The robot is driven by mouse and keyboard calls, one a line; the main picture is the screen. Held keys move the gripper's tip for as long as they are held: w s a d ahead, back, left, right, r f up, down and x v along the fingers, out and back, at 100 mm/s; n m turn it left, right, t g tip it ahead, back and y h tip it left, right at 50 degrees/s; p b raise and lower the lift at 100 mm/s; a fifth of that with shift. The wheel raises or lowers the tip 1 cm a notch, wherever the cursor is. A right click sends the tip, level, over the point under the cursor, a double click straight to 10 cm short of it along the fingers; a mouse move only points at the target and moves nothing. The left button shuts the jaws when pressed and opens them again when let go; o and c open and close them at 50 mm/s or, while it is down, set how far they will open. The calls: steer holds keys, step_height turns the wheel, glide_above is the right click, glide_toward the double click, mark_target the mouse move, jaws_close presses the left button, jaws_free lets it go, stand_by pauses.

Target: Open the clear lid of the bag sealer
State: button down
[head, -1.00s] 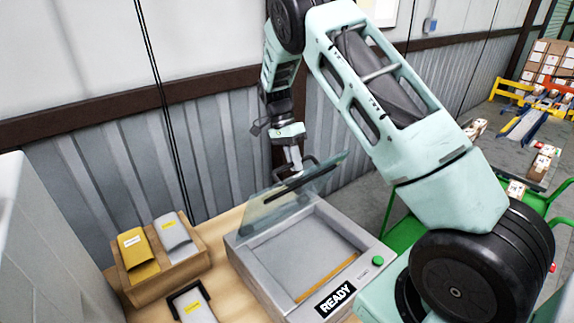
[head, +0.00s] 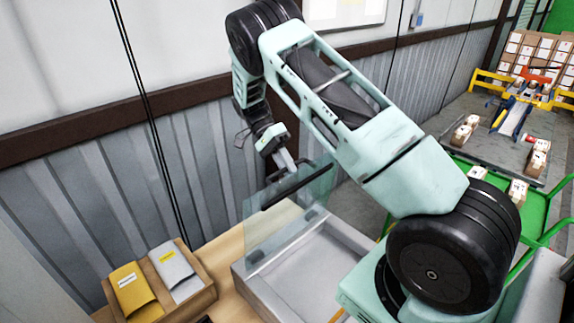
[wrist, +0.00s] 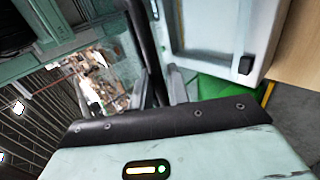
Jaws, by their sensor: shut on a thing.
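The bag sealer (head: 258,297) is a grey box on the wooden table, partly hidden by my arm. Its clear lid (head: 320,187) is tilted up steeply, with a dark handle bar along it. My gripper (head: 289,168) is at the top of the lid, shut on the lid's dark handle (head: 277,190). In the wrist view the handle (wrist: 146,45) runs between my two fingers, and the sealer's pale body (wrist: 228,28) shows beyond. The fingertips are small and partly hidden in the head view.
A wooden tray (head: 196,300) with a yellow packet (head: 133,288) and a grey packet (head: 174,270) stands left of the sealer. A corrugated wall (head: 190,165) is close behind my gripper. Green rails and small boxes are at the right.

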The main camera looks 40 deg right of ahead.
steer(key=shift+w+a+f+t, duration=0.2)
steer(key=shift+w+a+t, duration=0.1)
steer(key=shift+w, duration=0.25)
steer(key=c, duration=1.5)
jaws_free()
steer(key=shift+w+f, duration=0.15)
steer(key=shift+w, duration=0.15)
steer(key=shift+o, duration=0.2)
steer(key=shift+d, duration=0.15)
steer(key=shift+d, duration=0.1)
